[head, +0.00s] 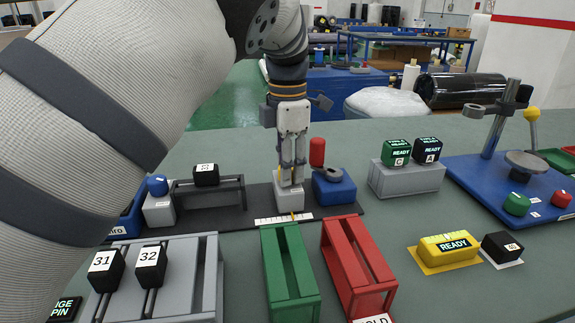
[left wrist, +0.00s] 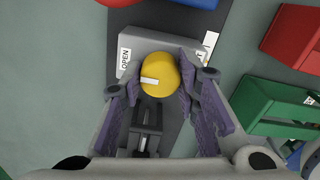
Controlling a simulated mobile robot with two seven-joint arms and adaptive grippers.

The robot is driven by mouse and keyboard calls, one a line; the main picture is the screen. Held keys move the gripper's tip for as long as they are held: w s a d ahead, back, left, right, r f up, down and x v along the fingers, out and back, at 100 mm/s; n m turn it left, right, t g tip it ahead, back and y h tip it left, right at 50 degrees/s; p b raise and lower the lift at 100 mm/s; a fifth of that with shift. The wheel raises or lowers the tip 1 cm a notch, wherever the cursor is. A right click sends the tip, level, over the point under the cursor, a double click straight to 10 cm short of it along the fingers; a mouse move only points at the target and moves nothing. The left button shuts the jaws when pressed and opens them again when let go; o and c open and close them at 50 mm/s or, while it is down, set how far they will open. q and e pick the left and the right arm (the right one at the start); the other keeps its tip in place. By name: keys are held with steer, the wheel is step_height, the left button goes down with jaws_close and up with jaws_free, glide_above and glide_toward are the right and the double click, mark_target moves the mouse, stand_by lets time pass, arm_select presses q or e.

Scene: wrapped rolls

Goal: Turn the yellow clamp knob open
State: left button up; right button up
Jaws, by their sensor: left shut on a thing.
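The yellow clamp knob (left wrist: 161,68) sits on a grey block (left wrist: 150,42) in the left wrist view. Its white pointer mark points left, toward the side with the OPEN label (left wrist: 124,59). A second label at the block's right end is partly hidden by a finger. My left gripper (left wrist: 158,86) points down and is shut on the knob, with a purple-padded finger on each side. In the head view my left gripper (head: 291,181) is over the grey block (head: 289,200); the knob is largely hidden there by the fingers. My right gripper is not in view.
A blue block (head: 334,188) with a red knob stands right of the clamp block. A black block numbered on top (head: 206,175) rests on a dark rack to the left. Green (head: 290,273) and red (head: 358,266) racks stand in front. A blue fixture (head: 520,190) is at right.

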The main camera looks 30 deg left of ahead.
arm_select(q)
steer(key=o, duration=1.2)
step_height(320, 180, up, 12)
